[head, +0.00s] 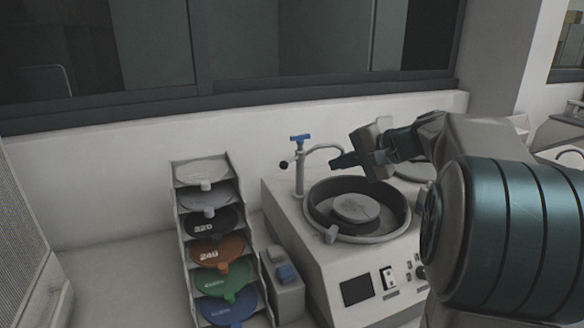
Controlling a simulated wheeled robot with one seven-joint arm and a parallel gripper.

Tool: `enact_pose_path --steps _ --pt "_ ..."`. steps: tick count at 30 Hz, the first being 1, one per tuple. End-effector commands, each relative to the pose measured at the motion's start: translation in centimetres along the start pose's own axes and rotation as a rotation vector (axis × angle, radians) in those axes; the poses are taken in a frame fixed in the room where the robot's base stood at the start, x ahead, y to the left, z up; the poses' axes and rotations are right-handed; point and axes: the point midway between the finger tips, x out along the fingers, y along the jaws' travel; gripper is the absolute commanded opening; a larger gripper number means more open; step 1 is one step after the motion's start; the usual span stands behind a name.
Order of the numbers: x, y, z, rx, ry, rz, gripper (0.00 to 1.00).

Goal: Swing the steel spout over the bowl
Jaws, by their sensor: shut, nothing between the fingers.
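The steel spout (322,147) is a thin curved tube on an upright post at the back left of the machine. A blue handle (300,138) tops the post. The spout arches to the right, and its end is close to my gripper. The round bowl (319,213) has a grey rim, a dark inside and a pale disc (356,208) in its middle. My gripper (334,163) is shut and empty, above the bowl's back left rim, beside the spout. I cannot tell whether it touches the spout. My arm comes in from the right.
The white machine (320,275) has a dark screen and buttons on its front. A rack (182,235) of coloured discs stands to its left, with a small grey box (284,290) between. A wall and window are close behind. A second round bowl is partly hidden by my arm.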

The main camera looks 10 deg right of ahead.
Motion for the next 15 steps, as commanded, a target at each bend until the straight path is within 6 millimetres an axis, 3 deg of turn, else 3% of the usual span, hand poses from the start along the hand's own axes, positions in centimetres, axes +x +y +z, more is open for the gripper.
enact_pose_path --steps 3,7,15 --pt "-0.3 -0.5 -1.6 0.018 0.014 -0.043 0.00" --pt "0.5 -0.8 -1.9 0.021 0.014 -0.054 0.00" --pt "5.7 -1.1 -1.9 0.023 0.012 -0.051 0.00"
